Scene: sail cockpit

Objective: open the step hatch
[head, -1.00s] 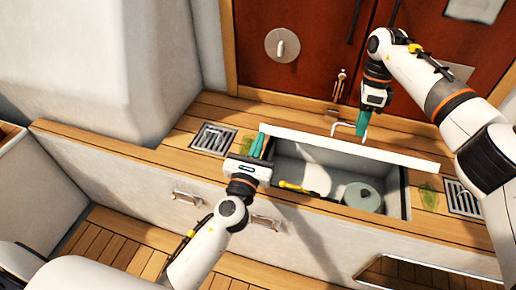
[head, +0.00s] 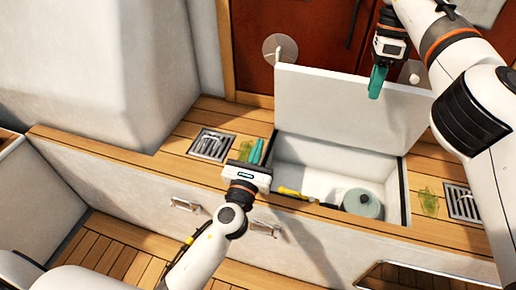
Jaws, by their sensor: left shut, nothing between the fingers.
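The step hatch lid (head: 335,108) is a white panel. It stands raised steeply behind its opening, its pale face toward me. Under it the compartment (head: 300,150) is open. It holds a grey-green round pot (head: 362,203) and a yellow-handled tool (head: 292,192). My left gripper (head: 256,151) is shut and empty, at the left edge of the opening, below the lid. My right gripper (head: 376,82) overlaps the upper right part of the lid in the picture. Its fingers show side-on, so I cannot tell whether they are open or touch the lid. The lid's handle is hidden.
Red-brown doors (head: 315,45) with a round latch plate (head: 280,49) rise behind the lid. Metal grates (head: 212,144) (head: 463,203) lie in the wooden step on both sides. Drawer handles (head: 186,205) stick out from the white front. A green translucent item (head: 428,202) lies right of the opening.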

